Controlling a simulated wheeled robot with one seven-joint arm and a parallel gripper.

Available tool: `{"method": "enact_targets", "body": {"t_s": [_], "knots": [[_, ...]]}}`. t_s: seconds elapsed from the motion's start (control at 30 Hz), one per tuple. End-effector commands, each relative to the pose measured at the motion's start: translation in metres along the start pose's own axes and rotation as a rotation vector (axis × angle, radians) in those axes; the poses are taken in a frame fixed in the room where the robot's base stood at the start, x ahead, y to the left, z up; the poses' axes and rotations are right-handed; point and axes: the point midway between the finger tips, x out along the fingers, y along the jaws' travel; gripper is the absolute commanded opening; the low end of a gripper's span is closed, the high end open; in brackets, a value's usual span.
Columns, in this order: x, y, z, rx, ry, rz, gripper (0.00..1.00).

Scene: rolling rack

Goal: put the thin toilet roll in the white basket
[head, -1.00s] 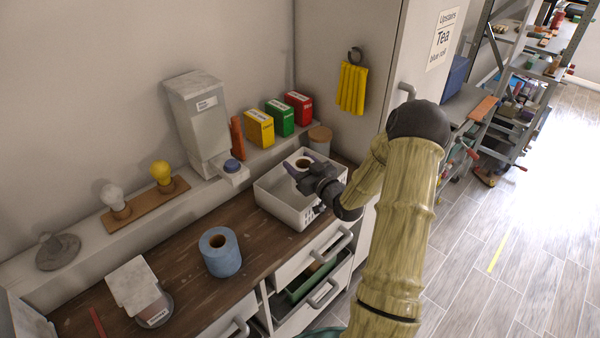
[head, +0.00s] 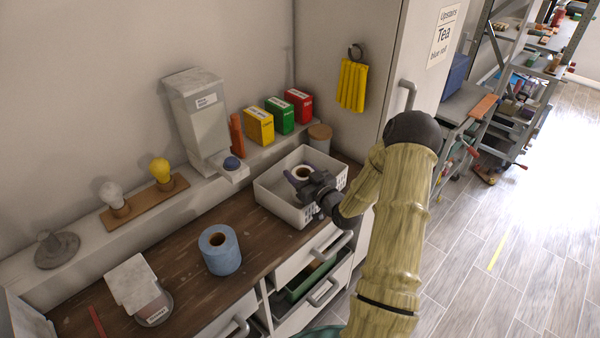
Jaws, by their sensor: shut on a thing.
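The white basket (head: 277,202) stands on the dark wooden counter at its right end. My gripper (head: 298,182) reaches down into the basket from the right and is shut on the thin toilet roll (head: 303,172). A thicker blue roll (head: 220,252) stands upright on the counter, left of the basket.
A ledge behind the counter holds yellow (head: 259,127), green (head: 280,117) and red (head: 299,106) boxes and a lidded jar (head: 320,137). A grey dispenser (head: 200,120) stands left of them. Counter between blue roll and basket is clear.

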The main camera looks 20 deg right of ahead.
Motion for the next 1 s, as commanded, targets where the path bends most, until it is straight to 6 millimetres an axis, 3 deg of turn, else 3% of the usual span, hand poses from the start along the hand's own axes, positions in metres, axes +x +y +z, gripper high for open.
{"method": "enact_targets", "body": {"t_s": [0.2, 0.23, 0.33, 0.67, 0.93, 1.0], "knots": [[0.000, 0.000, 0.003, 0.000, 0.000, -0.001, 0.35], [0.000, 0.000, 0.003, 0.000, 0.000, 0.001, 0.59], [-0.002, 0.003, 0.003, 0.000, 0.000, 0.006, 0.79], [-0.001, 0.002, 0.002, 0.000, 0.000, 0.003, 0.79], [0.000, -0.001, -0.015, 0.000, -0.001, -0.001, 0.79], [-0.014, 0.000, -0.006, 0.000, -0.002, 0.000, 0.79]]}}
